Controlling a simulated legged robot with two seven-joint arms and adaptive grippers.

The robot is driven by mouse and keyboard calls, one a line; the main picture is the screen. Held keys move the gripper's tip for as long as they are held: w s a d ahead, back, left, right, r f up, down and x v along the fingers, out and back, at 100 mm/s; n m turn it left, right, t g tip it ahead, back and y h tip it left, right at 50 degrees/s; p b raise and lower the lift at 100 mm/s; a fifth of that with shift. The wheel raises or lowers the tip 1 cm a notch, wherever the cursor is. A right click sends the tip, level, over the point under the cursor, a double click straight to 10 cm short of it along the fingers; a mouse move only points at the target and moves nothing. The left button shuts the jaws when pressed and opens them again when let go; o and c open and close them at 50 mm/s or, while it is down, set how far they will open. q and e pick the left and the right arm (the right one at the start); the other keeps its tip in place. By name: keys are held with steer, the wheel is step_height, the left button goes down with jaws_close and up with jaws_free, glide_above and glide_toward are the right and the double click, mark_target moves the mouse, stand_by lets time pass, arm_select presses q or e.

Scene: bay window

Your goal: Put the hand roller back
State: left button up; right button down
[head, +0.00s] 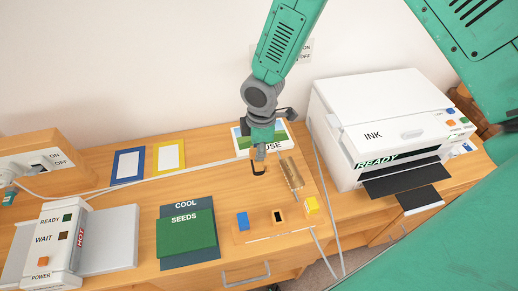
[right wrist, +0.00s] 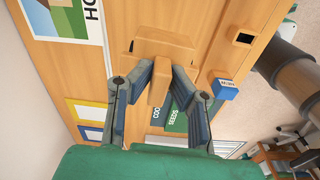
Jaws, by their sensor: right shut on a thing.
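My right gripper (head: 260,154) is low over the desk in front of the house picture. In the right wrist view its two blue-grey fingers (right wrist: 160,84) are shut on the stem of a tan, T-shaped wooden piece (right wrist: 160,86), which I take for the hand roller. Its crossbar is beyond the fingertips. In the head view the held piece blends into the desk, and I cannot tell if it touches the surface. My left gripper is not in view.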

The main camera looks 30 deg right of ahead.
steer(key=shift+a+f+b, duration=0.4)
steer(key=shift+f+b, duration=0.1)
steer(key=shift+f, duration=0.2)
steer(key=shift+w+a+f+b, duration=0.1)
steer(key=shift+f+b, duration=0.45)
steer(key=shift+f, duration=0.05)
steer(key=shift+d+f+b, duration=0.2)
steer(key=shift+f+b, duration=0.35)
steer(key=shift+f, duration=0.05)
steer(key=shift+d+f+b, duration=0.2)
steer(key=shift+f+b, duration=0.3)
steer(key=shift+f, duration=0.65)
steer(key=shift+a+f+b, duration=0.25)
steer(key=shift+f+b, duration=0.6)
steer(key=shift+f, duration=0.6)
steer(key=shift+d, duration=0.1)
steer(key=shift+f+b, duration=0.2)
steer(key=shift+b, duration=0.1)
